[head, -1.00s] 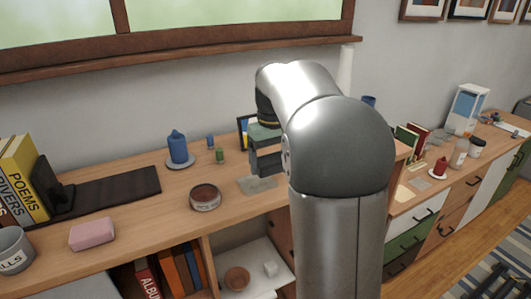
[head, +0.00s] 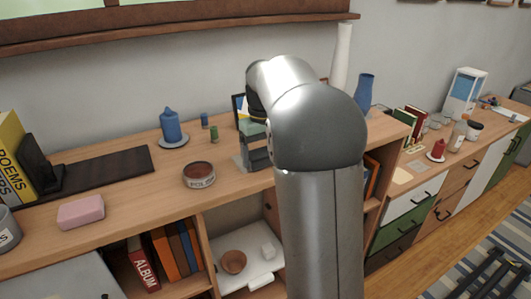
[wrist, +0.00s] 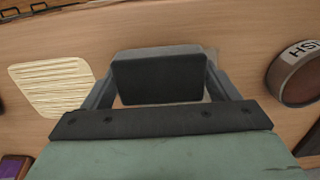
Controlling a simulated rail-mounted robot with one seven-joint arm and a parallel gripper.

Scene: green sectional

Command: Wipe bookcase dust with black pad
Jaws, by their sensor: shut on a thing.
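My gripper (head: 257,158) is over the bookcase top (head: 110,205), right of the round tin. In the wrist view, my gripper (wrist: 161,88) is shut on the black pad (wrist: 160,77), a dark block with a grey edge, held between the two fingers. A thin greyish dust patch (head: 238,161) shows beside the gripper in the head view, partly hidden by it. In the wrist view, the pad and fingers cover most of the patch. I cannot tell whether the pad touches the surface.
A round polish tin (head: 199,174) stands close to my gripper; it also shows in the wrist view (wrist: 298,74). A pale slatted piece (wrist: 52,86) lies on the other side. A blue candle (head: 171,127), a pink block (head: 81,212) and a dark mat (head: 110,172) are further left.

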